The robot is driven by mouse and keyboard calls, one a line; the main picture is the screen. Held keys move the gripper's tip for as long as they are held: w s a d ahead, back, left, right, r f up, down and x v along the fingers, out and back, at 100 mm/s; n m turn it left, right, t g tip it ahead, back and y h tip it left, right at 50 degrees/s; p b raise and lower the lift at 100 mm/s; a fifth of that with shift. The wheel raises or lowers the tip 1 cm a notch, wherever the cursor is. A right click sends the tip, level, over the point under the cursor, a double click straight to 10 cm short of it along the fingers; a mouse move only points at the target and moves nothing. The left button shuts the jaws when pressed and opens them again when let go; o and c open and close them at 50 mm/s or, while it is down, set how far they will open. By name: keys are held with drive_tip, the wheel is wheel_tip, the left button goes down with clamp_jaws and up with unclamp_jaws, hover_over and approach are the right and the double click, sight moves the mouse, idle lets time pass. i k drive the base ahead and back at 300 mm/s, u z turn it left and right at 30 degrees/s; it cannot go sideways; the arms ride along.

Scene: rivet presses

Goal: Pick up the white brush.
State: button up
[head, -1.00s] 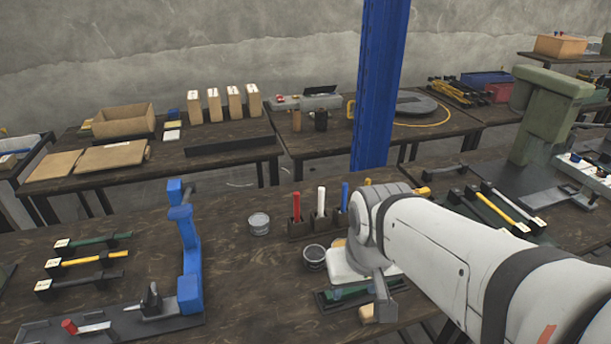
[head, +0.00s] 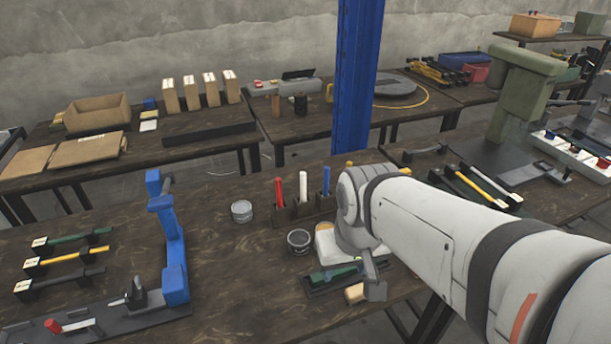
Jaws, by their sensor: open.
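The white brush (head: 303,187) stands upright in a dark holder (head: 290,214), between a red brush (head: 279,191) and a blue brush (head: 326,180). My arm reaches in from the right, and its rounded wrist is just right of the holder in the picture. The grey end of my gripper (head: 375,286) hangs below the wrist, lower and to the right of the white brush and apart from it. Only part of the gripper shows, with nothing visibly held. The white brush is unobstructed, but the lower ends of the brushes are hidden in the holder.
Two round tins (head: 242,211) (head: 299,241) stand near the holder. A blue press (head: 174,250) is left of it. A pale block and a green-handled tool (head: 333,277) lie under my wrist. A blue post (head: 357,90) rises behind. Bare tabletop lies between the press and the tins.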

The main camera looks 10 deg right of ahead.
sight(303, 174)
drive_tip(key=z, duration=0.95)
drive_tip(key=k, duration=1.1)
drive_tip(key=u, duration=0.6)
drive_tip(key=i, duration=1)
drive_tip(key=u, duration=0.05)
